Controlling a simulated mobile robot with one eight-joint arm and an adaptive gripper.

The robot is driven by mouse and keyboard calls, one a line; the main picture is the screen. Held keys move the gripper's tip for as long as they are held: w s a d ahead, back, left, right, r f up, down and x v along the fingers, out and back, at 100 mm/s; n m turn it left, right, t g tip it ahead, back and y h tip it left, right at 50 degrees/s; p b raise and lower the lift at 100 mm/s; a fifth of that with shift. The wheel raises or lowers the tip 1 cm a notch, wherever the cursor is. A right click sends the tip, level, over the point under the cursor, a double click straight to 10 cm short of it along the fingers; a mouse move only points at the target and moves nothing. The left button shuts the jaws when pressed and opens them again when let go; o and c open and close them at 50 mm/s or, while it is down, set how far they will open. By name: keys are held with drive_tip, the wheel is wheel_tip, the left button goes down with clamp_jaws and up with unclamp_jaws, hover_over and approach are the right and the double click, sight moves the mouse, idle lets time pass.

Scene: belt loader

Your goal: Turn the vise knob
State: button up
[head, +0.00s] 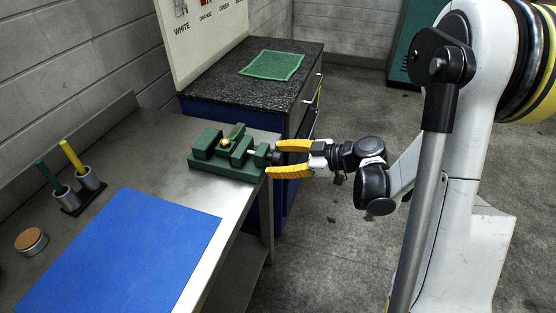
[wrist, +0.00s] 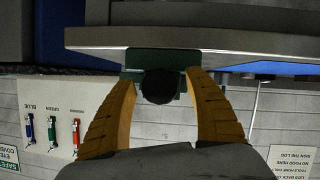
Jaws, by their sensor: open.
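The green vise (head: 226,162) stands at the right edge of the metal workbench, with a small gold piece (head: 225,143) between its jaws. Its dark round knob (head: 275,158) faces right, past the bench edge. My gripper (head: 271,158) is open, with one yellow finger on each side of the knob. In the wrist view, which is upside down, the dark knob (wrist: 159,88) sits between the two spread fingers of my gripper (wrist: 164,76). A gap shows on both sides, so the fingers look clear of it. The green vise body (wrist: 150,58) shows behind the knob.
A blue mat (head: 125,250), a holder with green and yellow sticks (head: 88,178) and a cork-lidded jar (head: 31,241) are on the metal bench. A dark-topped cabinet (head: 225,88) with a green cloth (head: 272,65) stands behind. Open floor lies right.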

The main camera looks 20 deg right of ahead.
drive_tip(key=c, duration=1.2)
drive_tip(key=m+g+y+b, duration=0.1)
drive_tip(key=m+g, duration=0.1)
drive_tip(key=m, duration=0.1)
drive_tip(key=shift+d, duration=0.1)
drive_tip(key=m+g+y+b, duration=0.1)
drive_tip(key=m+y+b, duration=0.1)
drive_tip(key=m, duration=0.2)
drive_tip(key=shift+f+g, duration=0.1)
drive_tip(key=shift+g, duration=0.3)
drive_tip(key=m+y+b, duration=0.1)
drive_tip(key=m, duration=0.1)
drive_tip(key=shift+m+g+y, duration=0.3)
drive_tip(key=shift+y, duration=0.1)
drive_tip(key=m+y, duration=0.1)
drive_tip(key=m, duration=0.2)
drive_tip(key=shift+g, duration=0.3)
drive_tip(key=m+y, duration=0.1)
drive_tip(key=m, duration=0.2)
drive_tip(key=m+y, duration=0.1)
drive_tip(key=m, duration=0.2)
drive_tip(key=shift+y, duration=0.4)
drive_tip(key=shift+t, duration=0.5)
